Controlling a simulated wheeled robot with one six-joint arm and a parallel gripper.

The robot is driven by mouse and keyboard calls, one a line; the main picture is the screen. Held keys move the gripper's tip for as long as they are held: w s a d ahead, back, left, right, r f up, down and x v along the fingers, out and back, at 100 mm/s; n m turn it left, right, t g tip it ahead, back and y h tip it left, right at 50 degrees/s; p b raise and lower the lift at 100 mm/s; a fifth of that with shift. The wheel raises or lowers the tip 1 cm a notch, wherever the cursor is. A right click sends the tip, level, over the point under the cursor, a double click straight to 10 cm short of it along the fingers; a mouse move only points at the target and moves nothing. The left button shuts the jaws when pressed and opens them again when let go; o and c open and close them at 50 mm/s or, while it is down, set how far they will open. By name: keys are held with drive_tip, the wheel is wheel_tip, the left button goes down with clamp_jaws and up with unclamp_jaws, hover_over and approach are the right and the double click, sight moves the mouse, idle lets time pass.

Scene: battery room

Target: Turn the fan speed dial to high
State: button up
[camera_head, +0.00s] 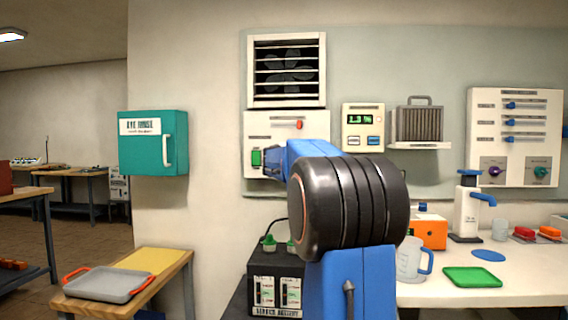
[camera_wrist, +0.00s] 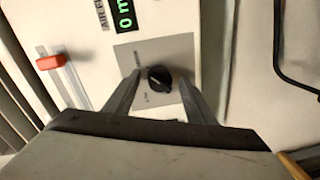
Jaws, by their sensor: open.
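The fan speed dial (camera_wrist: 159,79) is a small round black knob on a grey square plate (camera_wrist: 180,53), in the middle of the wrist view. A small pale mark shows on its face, and small lettering on the plate's left side is hard to read; one word looks like LOW. My gripper (camera_wrist: 160,85) is open, with one finger on each side of the dial. I cannot tell whether either finger touches it. In the head view, the white control panel (camera_head: 262,124) is on the wall under the louvred fan (camera_head: 287,71); my arm hides the dial there.
A red slider (camera_wrist: 50,62) and a green display (camera_wrist: 124,13) are close to the dial on the panel. A green-readout box (camera_head: 363,127) hangs to the right. A black battery unit (camera_head: 263,270) stands below my arm. A teal eye-wash box (camera_head: 153,155) hangs left.

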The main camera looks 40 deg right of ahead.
drive_tip(key=v, duration=1.7)
drive_tip(key=shift+s, duration=0.2)
drive_tip(key=shift+a+f, duration=0.1)
drive_tip(key=shift+a, duration=0.05)
drive_tip(key=s+a+f+m+g+y, duration=0.1)
drive_tip(key=s+a+f+y, duration=0.3)
drive_tip(key=s+a+f, duration=0.5)
drive_tip(key=s+a+f+m+g+y, duration=0.2)
drive_tip(key=s+a+f+g+y, duration=0.1)
drive_tip(key=s+a+f, duration=0.7)
drive_tip(key=s+a+f+m+g+y, duration=0.1)
drive_tip(key=s+a+f+g+y, duration=0.1)
drive_tip(key=s+a+f+y, duration=0.4)
drive_tip(key=s+a+f, duration=0.2)
drive_tip(key=a+f, duration=0.3)
drive_tip(key=f, duration=0.3)
drive_tip(key=s+a+f, duration=0.2)
drive_tip(key=a+f, duration=0.3)
drive_tip(key=f, duration=0.3)
drive_tip(key=shift+s+f+m, duration=0.25)
drive_tip(key=shift+f+m, duration=0.05)
drive_tip(key=shift+m, duration=0.1)
